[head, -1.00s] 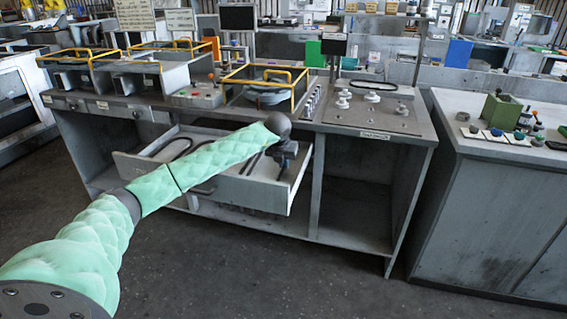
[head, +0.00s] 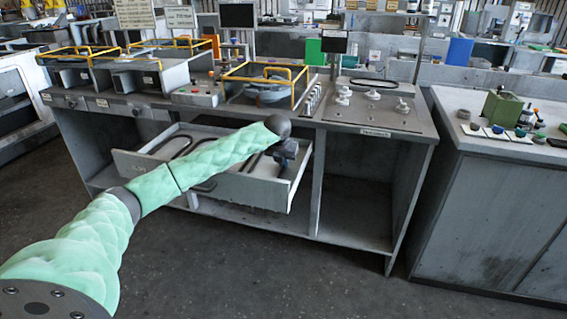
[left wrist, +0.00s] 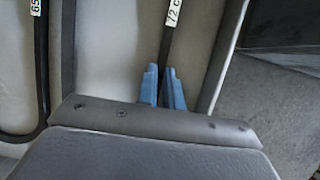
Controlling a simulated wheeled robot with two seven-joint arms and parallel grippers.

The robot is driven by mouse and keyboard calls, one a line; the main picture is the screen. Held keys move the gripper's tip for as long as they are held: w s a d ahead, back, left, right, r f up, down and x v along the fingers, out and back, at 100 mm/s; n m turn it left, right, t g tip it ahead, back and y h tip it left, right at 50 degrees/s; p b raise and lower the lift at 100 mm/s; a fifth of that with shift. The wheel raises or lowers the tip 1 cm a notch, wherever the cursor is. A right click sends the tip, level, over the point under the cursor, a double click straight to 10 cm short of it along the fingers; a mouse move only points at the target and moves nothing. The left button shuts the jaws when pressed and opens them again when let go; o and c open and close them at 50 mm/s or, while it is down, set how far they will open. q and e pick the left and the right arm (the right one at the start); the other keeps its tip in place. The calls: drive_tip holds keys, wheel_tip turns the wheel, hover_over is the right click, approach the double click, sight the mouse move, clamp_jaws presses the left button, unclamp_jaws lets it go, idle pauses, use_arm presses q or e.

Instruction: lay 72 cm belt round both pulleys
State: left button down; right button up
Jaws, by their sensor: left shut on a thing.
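The 72 cm belt is a thin dark band with a white "72 c" tag (left wrist: 172,14) in the left wrist view. It runs down to the blue fingertips of my left gripper (left wrist: 164,88), which are shut on it. In the head view my left gripper (head: 285,152) is over the right part of an open drawer (head: 235,188). The forearm hides part of the drawer. My right gripper is not in view.
Another dark belt, tagged "65" (left wrist: 36,8), lies at the left in the wrist view. A dark loop (head: 184,147) shows in the drawer's left part. Yellow rails (head: 262,65) surround the bay above. A panel with white knobs (head: 373,96) is to its right.

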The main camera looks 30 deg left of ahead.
use_arm(q)
drive_tip(key=shift+f, duration=0.1)
drive_tip(key=c, duration=1.5)
unclamp_jaws()
drive_tip(key=shift+r, duration=0.2)
drive_tip(key=shift+r+p, duration=0.55)
drive_tip(key=shift+r, duration=0.6)
drive_tip(key=shift+r, duration=0.15)
drive_tip(key=shift+r+p, duration=0.9)
drive_tip(key=shift+r, duration=1.45)
